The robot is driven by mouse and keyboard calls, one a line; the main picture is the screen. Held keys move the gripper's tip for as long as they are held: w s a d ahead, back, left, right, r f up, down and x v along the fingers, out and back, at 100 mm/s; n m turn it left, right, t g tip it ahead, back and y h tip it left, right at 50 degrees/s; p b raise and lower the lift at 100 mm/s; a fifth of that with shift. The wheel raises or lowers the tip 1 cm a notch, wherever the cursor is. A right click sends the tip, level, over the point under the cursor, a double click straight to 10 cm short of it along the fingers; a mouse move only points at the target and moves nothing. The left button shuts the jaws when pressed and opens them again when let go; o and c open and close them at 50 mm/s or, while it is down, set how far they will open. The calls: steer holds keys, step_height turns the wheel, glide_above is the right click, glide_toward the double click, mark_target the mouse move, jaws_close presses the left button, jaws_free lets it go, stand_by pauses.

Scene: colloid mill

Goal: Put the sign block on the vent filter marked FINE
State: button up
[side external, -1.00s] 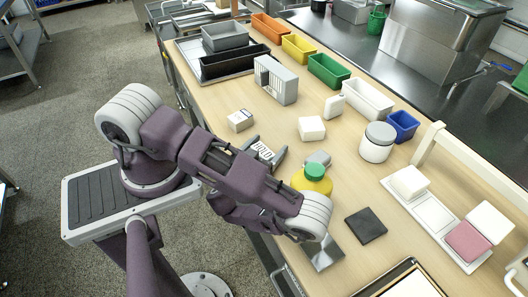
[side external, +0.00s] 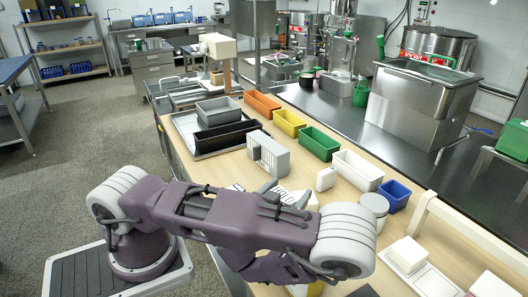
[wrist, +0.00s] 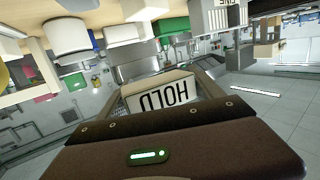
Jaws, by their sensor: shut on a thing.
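The sign block is a white block with HOLD on its face, upside down in the wrist view (wrist: 160,97). My gripper (wrist: 158,84) is shut on it, with a finger at each side. In the side external view, my gripper (side external: 287,195) and the block (side external: 281,194) show only in part behind my arm. A grey slatted vent filter (side external: 268,157) stands upright on the table beyond them, apart from the block. It appears inverted at the top of the wrist view (wrist: 223,19); its label is cut off, so I cannot read it fully.
Orange (side external: 262,105), yellow (side external: 289,122), green (side external: 319,143), white (side external: 357,170) and blue (side external: 394,196) bins line the table's far side. A small white box (side external: 326,180) stands right of the vent filter. Dark and grey trays (side external: 222,137) lie to its left.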

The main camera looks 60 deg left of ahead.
steer(key=w+d+r, duration=0.2)
steer(key=w+r, duration=0.1)
steer(key=w, duration=0.1)
step_height(320, 180, up, 3)
steer(key=n+g+y, duration=0.2)
steer(key=n+y, duration=0.1)
glide_above(271, 142)
step_height(271, 142, down, 9)
steer(key=shift+f, duration=0.2)
steer(key=shift+f, duration=0.1)
steer(key=o, duration=1.4)
